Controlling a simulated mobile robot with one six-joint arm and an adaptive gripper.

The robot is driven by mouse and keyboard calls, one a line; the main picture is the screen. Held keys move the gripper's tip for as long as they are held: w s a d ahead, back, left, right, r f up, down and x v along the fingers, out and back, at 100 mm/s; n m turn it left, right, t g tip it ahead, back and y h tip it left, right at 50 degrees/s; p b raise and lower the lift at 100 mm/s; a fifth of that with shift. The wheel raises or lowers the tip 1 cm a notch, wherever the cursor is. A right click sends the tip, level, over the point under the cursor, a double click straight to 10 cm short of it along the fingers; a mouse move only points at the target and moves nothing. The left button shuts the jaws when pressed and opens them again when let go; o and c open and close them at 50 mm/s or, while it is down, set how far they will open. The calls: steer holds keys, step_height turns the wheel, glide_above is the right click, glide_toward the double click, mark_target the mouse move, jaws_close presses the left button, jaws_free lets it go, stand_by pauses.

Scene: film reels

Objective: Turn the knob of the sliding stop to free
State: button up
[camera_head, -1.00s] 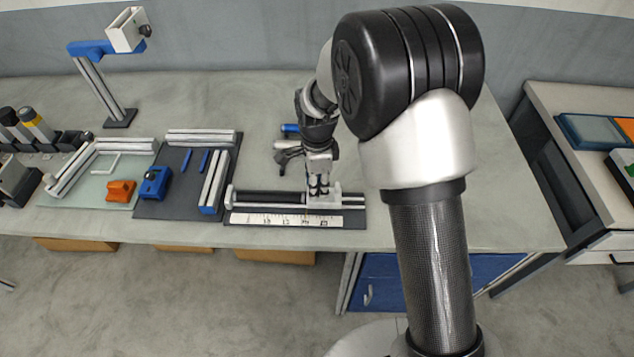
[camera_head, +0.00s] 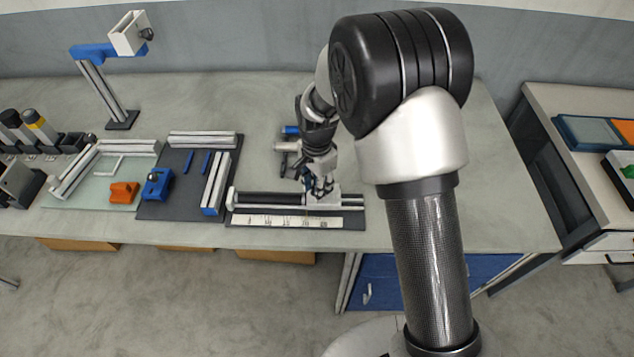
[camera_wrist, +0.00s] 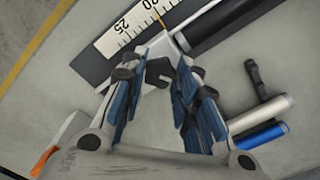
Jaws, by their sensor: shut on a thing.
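The sliding stop (camera_head: 328,201) is a pale block on a dark rail beside a white ruler (camera_head: 285,221). Its black knob (camera_wrist: 158,71) shows between my fingertips in the wrist view. My gripper (camera_head: 320,190) reaches down to the stop, and the wrist view shows its blue-padded fingers closed on the knob from both sides. The fingers and the small size hide the knob in the head view. The ruler also shows in the wrist view (camera_wrist: 128,28), beyond the fingertips. I cannot read any free or locked mark.
Behind the rail lie a silver cylinder (camera_wrist: 262,113), a blue cylinder (camera_wrist: 258,137) and a dark lever-like part (camera_wrist: 253,76). To the left are a dark mat (camera_head: 178,208) with blue parts and an orange block (camera_head: 124,192). Bench space right of the rail is clear.

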steer(key=n+p, duration=0.1)
steer(key=n, duration=0.6)
steer(key=n+p, duration=0.1)
steer(key=n, duration=0.7)
steer(key=shift+n+p, duration=0.3)
steer(key=n, duration=0.3)
steer(key=shift+n, duration=0.3)
steer(key=n, duration=0.3)
steer(key=shift+n+p, duration=0.3)
steer(key=n, duration=0.3)
steer(key=shift+n, duration=2.2)
